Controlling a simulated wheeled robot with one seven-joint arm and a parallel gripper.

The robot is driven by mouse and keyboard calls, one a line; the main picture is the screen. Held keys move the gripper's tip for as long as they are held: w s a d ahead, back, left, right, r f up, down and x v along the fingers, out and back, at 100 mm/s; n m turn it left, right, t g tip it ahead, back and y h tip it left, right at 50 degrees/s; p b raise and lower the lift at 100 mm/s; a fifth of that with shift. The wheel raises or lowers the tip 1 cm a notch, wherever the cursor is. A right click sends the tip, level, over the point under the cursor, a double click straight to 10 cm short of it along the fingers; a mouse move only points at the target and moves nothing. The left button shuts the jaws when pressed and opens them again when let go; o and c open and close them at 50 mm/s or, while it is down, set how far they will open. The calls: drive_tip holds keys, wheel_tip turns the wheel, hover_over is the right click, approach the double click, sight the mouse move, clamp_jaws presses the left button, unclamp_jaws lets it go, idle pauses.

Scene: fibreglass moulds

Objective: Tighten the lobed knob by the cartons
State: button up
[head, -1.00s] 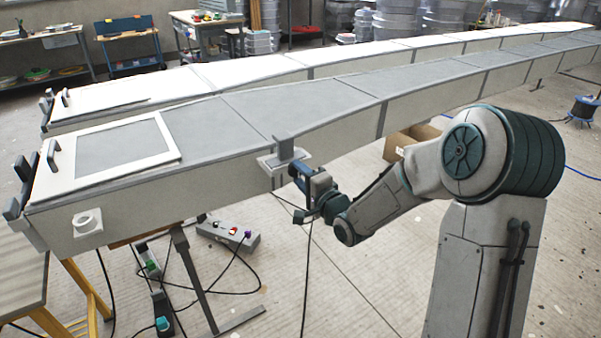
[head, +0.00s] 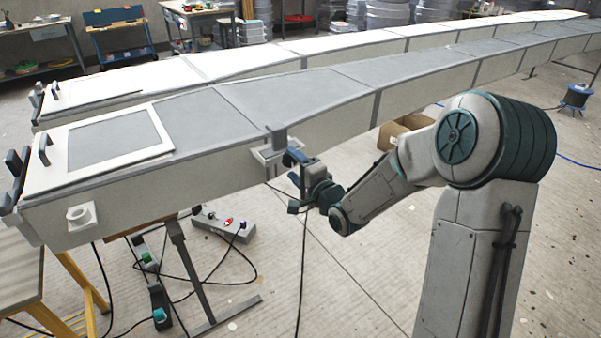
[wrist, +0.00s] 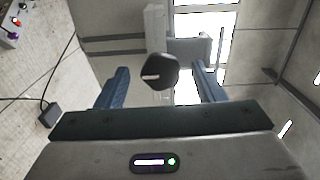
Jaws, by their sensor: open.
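The lobed knob (wrist: 160,72) is dark, with a pale bar-like mark on its face. In the wrist view it sits between the two blue fingers of my gripper (head: 297,172), a little ahead of them, with a gap on each side. My gripper is open and empty. In the head view it is beside the small bracket (head: 277,155) on the near side of the long grey mould (head: 210,170). The knob cannot be made out there. A brown carton (head: 405,131) stands on the floor by the mould, behind my arm.
A second long mould (head: 235,62) runs behind the first. A grey control box (head: 222,225) and cables lie on the floor below. A cable reel (head: 576,97) stands far right.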

drive_tip(key=b+v, duration=1)
drive_tip(key=v, duration=0.3)
drive_tip(key=shift+s+d, duration=0.2)
drive_tip(key=shift+s, duration=0.05)
idle(0.4)
